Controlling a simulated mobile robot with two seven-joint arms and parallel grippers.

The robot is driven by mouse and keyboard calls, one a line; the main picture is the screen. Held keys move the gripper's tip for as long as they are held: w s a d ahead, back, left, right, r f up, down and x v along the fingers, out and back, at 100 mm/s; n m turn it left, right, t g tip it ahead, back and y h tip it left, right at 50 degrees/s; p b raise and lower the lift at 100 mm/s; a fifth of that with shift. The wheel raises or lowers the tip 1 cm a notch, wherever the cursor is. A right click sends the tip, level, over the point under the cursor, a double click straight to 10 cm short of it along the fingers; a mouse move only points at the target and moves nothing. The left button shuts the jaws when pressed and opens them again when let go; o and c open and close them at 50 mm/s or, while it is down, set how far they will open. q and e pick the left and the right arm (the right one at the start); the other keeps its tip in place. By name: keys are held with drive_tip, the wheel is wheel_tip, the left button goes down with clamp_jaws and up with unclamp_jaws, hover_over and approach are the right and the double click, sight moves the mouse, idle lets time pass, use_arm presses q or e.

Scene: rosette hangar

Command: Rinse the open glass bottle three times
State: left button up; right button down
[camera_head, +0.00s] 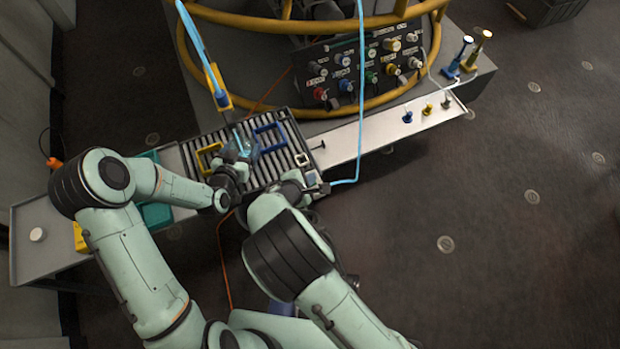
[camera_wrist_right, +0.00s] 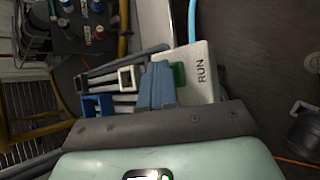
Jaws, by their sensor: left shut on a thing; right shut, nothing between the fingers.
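My left gripper (camera_head: 238,162) is shut on a clear bluish object, apparently the glass bottle (camera_head: 241,146), above the slatted rack (camera_head: 292,160). The gripper partly hides the bottle, and its mouth is too small to make out. A thin light-blue streak shows at the bottle; I cannot tell whether it is water. My right gripper (camera_head: 312,184) is at the rack's right edge. In the right wrist view its fingers (camera_wrist_right: 158,84) are shut and empty, close beside a green button (camera_wrist_right: 179,75) on a white box marked RUN (camera_wrist_right: 198,72). Contact with the button cannot be told.
A yellow frame (camera_head: 208,158) and a blue frame (camera_head: 269,137) sit on the rack. A blue hose (camera_head: 361,90) hangs beside the knob panel (camera_head: 365,70). A yellow nozzle block (camera_head: 217,88) stands behind the rack. Small coloured stoppers (camera_head: 428,109) stand on the white shelf (camera_head: 370,132).

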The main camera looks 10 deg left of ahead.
idle(0.6)
drive_tip(key=shift+r, duration=0.9)
drive_tip(key=shift+r, duration=2.5)
wheel_tip(320, 180, up, 6)
use_arm(q)
drive_tip(key=shift+d, duration=0.1)
